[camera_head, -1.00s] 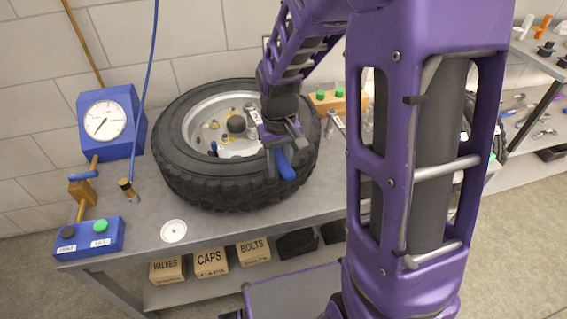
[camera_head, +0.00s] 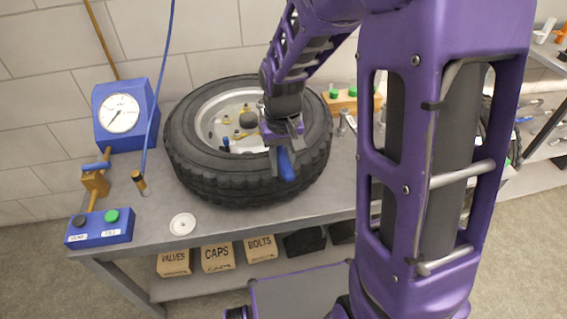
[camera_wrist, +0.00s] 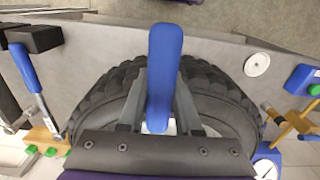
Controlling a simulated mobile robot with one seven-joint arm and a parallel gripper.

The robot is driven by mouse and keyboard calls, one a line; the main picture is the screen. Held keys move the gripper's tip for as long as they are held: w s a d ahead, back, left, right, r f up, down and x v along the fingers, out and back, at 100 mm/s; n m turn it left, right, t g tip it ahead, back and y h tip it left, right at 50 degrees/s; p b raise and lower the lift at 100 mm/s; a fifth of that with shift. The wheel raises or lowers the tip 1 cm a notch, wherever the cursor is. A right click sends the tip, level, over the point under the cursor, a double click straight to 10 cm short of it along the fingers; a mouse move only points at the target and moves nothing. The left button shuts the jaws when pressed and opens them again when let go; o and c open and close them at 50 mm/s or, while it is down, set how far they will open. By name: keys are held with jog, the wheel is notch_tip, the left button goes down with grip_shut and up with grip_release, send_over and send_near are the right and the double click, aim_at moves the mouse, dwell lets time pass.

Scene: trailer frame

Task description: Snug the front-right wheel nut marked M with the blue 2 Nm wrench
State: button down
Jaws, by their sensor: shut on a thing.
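A wheel with a black tyre (camera_head: 190,172) lies flat on the grey bench, its pale rim (camera_head: 208,112) facing up. Several yellowish nuts (camera_head: 240,135) and a dark hub cap (camera_head: 247,119) show inside the rim; I cannot read the M mark. My gripper (camera_head: 283,143) is over the tyre's front right side, shut on a wrench with a blue handle (camera_head: 286,166). The handle (camera_wrist: 164,70) also fills the middle of the wrist view, between the gripper fingers (camera_wrist: 158,105). The wrench's working end is hidden, and its torque label is not readable.
Another blue-handled tool (camera_wrist: 26,68) lies at the left in the wrist view. A wooden block with green caps (camera_head: 352,100) is behind right.

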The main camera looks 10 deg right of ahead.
jog(key=shift+a+m, duration=0.3)
jog(key=shift+a, duration=0.3)
jog(key=shift+w+d+n+p, duration=0.1)
jog(key=shift+d+n+p, duration=0.2)
jog(key=shift+d+n, duration=0.95)
jog(key=c, duration=1.2)
grip_release()
jog(key=shift+d+m, duration=0.3)
jog(key=shift+m, duration=0.15)
jog(key=shift+c, duration=0.2)
grip_shut()
jog(key=shift+r, duration=0.45)
jog(key=shift+r+p, duration=0.3)
jog(key=shift+p, duration=0.15)
jog(key=shift+r, duration=0.15)
jog(key=shift+r+p, duration=0.25)
jog(key=shift+p, duration=0.15)
